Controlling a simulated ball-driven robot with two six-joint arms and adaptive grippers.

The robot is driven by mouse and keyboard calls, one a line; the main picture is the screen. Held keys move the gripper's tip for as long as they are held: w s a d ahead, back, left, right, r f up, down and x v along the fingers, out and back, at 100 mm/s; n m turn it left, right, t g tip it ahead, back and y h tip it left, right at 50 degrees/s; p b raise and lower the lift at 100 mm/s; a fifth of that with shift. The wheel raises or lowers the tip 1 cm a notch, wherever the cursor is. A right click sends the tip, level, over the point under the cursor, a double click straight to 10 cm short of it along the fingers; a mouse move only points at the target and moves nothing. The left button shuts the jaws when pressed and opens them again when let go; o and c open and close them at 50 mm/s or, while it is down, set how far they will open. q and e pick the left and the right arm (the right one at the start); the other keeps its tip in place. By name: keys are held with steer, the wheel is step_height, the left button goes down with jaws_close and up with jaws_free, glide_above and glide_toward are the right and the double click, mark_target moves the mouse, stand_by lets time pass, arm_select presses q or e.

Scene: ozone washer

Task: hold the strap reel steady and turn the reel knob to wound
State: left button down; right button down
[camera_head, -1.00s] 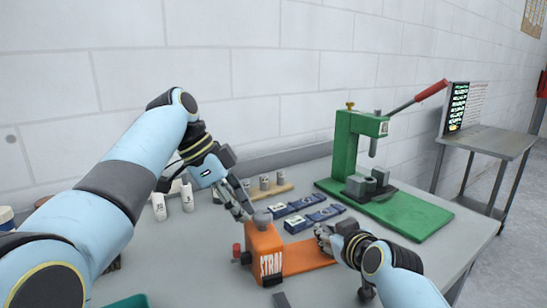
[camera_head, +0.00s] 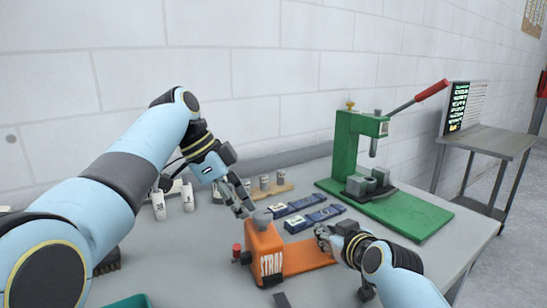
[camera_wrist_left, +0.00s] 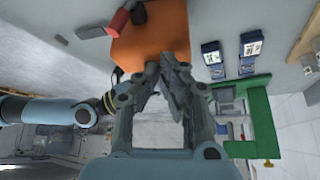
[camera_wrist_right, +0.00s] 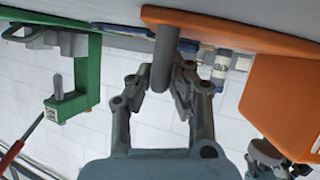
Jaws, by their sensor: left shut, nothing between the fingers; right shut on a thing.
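The strap reel (camera_head: 266,258) is an orange box with white lettering, standing upright on an orange base plate (camera_head: 308,256). A grey knob (camera_head: 262,217) sits on its top and a small red knob (camera_head: 237,249) on its left side. My left gripper (camera_head: 246,211) is shut and empty, its fingertips close beside the grey top knob; whether they touch is unclear. In the left wrist view the fingers (camera_wrist_left: 166,75) overlap the orange box (camera_wrist_left: 152,38). My right gripper (camera_head: 322,236) is shut on a grey post (camera_wrist_right: 166,50) that stands on the base plate.
Blue labelled boxes (camera_head: 305,219) lie behind the reel. A green press (camera_head: 358,150) with a red-handled lever stands at the back right. White bottles (camera_head: 188,196) and a wooden rack of grey cylinders (camera_head: 265,184) stand behind my left gripper. A teal tray (camera_head: 128,302) lies at the front left.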

arm_select(q)
steer(key=shift+a, duration=0.35)
steer(key=shift+r, duration=3)
steer(key=shift+s+d+f, duration=0.1)
steer(key=shift+s+f, duration=0.25)
steer(key=shift+f, duration=0.65)
steer(key=shift+s+d+f, duration=0.1)
steer(key=shift+s+f, duration=0.3)
steer(key=shift+f, duration=0.65)
steer(key=shift+s+d+f, duration=0.1)
steer(key=shift+s+f, duration=0.25)
steer(key=shift+f, duration=0.65)
